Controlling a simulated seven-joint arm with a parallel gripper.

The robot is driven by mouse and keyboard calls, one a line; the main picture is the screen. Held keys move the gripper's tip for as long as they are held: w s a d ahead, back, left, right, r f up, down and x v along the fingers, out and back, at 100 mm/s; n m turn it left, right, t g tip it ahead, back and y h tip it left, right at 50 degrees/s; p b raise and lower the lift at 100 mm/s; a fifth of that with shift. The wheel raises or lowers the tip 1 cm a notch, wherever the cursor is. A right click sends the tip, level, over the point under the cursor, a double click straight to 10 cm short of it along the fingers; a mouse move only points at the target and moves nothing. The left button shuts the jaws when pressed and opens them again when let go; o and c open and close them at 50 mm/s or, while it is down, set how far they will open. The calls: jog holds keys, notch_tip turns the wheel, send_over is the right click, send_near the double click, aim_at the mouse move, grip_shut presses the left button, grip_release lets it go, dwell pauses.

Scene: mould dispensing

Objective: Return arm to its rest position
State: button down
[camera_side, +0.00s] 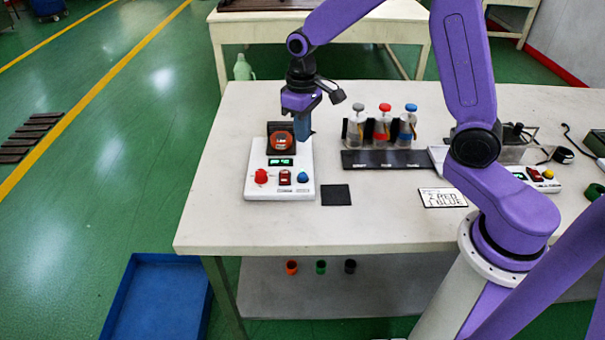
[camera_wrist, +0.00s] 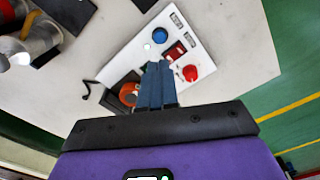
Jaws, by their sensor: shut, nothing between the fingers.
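My gripper (camera_side: 302,136) is shut and empty. In the side view its blue fingers point down above the back right part of a white control box (camera_side: 255,187) on the table. In the wrist view the closed fingers (camera_wrist: 157,68) reach over the same box (camera_wrist: 128,55). The box has a red knob (camera_side: 261,176), a red switch (camera_side: 285,177), a blue knob (camera_side: 303,176) and a green display (camera_side: 280,162). An orange round part (camera_side: 281,141) sits in a dark holder at its back, left of my fingers.
Several bottles with coloured caps, one red (camera_side: 384,107), stand in a rack right of my gripper. A black square (camera_side: 336,195) and a white card (camera_side: 442,198) lie on the table (camera_side: 230,231). A second control box (camera_side: 537,180) is further right. The table's front left is clear.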

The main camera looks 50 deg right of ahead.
dwell(0.5)
jog(key=s+r+n, duration=0.2)
jog(key=s+n, duration=0.2)
jog(key=s, duration=1)
jog(key=s+r+n, duration=0.2)
jog(key=s+n, duration=0.3)
jog(key=s, duration=1)
jog(key=shift+s+a+r+n, duration=0.15)
jog(key=shift+r+n, duration=0.15)
